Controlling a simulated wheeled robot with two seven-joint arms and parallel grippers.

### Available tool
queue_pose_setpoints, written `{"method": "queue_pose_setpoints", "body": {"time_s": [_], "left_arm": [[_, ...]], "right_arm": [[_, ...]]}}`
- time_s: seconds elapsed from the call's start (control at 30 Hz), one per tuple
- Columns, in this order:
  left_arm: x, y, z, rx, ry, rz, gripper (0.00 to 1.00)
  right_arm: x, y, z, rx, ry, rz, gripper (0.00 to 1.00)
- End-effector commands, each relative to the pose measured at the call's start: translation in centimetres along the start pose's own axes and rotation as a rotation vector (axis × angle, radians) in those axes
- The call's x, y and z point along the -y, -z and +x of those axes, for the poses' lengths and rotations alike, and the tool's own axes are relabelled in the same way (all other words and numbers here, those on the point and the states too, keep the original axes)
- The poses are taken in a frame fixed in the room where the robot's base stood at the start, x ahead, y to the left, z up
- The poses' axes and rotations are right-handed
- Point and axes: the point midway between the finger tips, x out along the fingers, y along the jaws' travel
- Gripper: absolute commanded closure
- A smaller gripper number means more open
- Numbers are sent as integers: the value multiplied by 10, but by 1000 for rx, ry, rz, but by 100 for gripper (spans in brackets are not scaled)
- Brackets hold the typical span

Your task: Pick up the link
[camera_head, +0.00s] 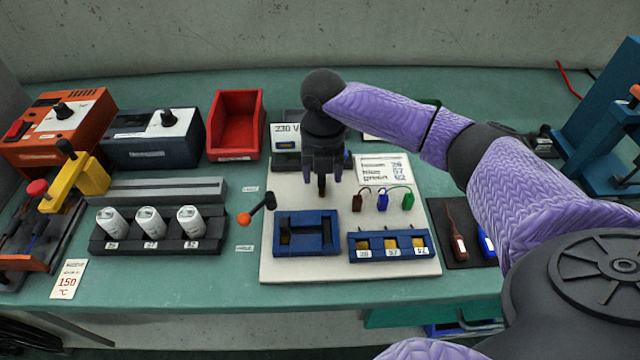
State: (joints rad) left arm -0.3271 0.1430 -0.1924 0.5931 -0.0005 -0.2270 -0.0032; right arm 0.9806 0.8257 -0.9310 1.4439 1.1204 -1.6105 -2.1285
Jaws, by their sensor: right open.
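My right gripper (322,183) points down over the back of the white board (290,270), behind the blue fixture. It is open. A small dark brown piece shows between or just behind its fingers; I cannot tell if this is the link. Brown, blue and green wire ends (382,202) stand behind that block. My left gripper is not in view.
A black lever with an orange knob (244,219) stands at the board's left edge. A red bin (236,125), a dark blue control box (150,139) and a rack of white cylinders (151,222) are further left. Probes lie on a dark mat (466,233) at right.

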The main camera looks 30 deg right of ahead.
Motion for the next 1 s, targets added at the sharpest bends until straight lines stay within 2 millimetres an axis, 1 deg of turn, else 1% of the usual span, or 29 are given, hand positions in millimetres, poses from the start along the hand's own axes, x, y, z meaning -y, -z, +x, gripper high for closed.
{"method": "queue_pose_setpoints", "body": {"time_s": [0.03,0.07,0.1,0.27,0.3,0.37,0.4,0.57,0.6,0.9,0.97,1.0], "left_arm": [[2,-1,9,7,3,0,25],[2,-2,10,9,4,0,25],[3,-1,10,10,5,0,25],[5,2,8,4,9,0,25],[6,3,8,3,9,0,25],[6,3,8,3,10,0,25],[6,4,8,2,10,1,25],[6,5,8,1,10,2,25],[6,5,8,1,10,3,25],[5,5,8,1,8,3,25],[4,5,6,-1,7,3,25],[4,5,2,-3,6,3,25]], "right_arm": [[0,0,15,-3,2,0,35],[0,0,19,-2,1,0,35],[0,0,21,-1,1,0,35],[-1,0,17,1,0,0,35],[-1,0,17,1,0,0,44],[-1,0,17,1,0,0,56],[-1,0,17,1,0,0,65],[-1,0,17,1,0,0,99],[-1,0,17,1,0,0,100],[-1,0,17,2,-1,0,100],[-1,0,12,3,-2,0,100],[-1,-1,6,4,-3,-1,100]]}}
